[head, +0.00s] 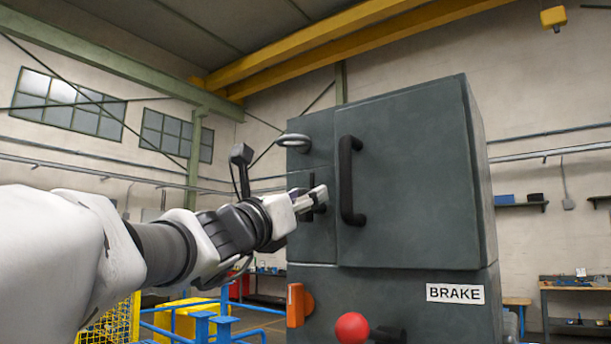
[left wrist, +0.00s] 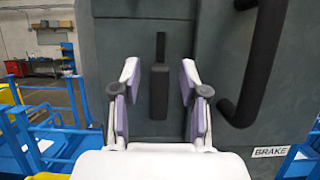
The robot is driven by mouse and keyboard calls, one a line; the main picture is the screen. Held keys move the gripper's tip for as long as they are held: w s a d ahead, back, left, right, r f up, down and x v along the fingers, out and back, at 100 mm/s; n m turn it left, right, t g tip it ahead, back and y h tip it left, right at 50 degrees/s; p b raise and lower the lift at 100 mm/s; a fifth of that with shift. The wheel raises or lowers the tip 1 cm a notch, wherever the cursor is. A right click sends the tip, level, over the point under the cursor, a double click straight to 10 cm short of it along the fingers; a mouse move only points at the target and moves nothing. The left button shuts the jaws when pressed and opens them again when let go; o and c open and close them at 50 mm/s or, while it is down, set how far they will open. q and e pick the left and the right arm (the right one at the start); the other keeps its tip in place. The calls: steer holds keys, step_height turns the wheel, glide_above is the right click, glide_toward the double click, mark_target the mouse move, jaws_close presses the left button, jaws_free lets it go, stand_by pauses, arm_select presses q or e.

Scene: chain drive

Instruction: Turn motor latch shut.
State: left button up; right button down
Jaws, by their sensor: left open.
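A black latch (left wrist: 158,92) stands upright on the grey cabinet front (head: 420,180), with a thicker lower block and a thin upper bar. My left gripper (head: 318,195) is open in front of the cabinet. In the left wrist view its two pale fingers with purple pads (left wrist: 159,90) lie on either side of the latch, with a gap on both sides. In the head view the fingers hide most of the latch. My right gripper is not in view.
A black door handle (head: 347,180) stands out right of my left gripper. Below are an orange lever (head: 296,305), a red knob (head: 352,328) and a BRAKE label (head: 455,293). Blue railings (head: 200,325) stand at the lower left.

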arm_select(q)
steer(key=shift+w+d+r, duration=0.1)
steer(key=shift+w+r, duration=0.1)
steer(key=shift+r, duration=0.1)
steer(key=shift+f, duration=0.2)
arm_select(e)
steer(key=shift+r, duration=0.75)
arm_select(q)
steer(key=shift+c, duration=0.4)
jaws_close()
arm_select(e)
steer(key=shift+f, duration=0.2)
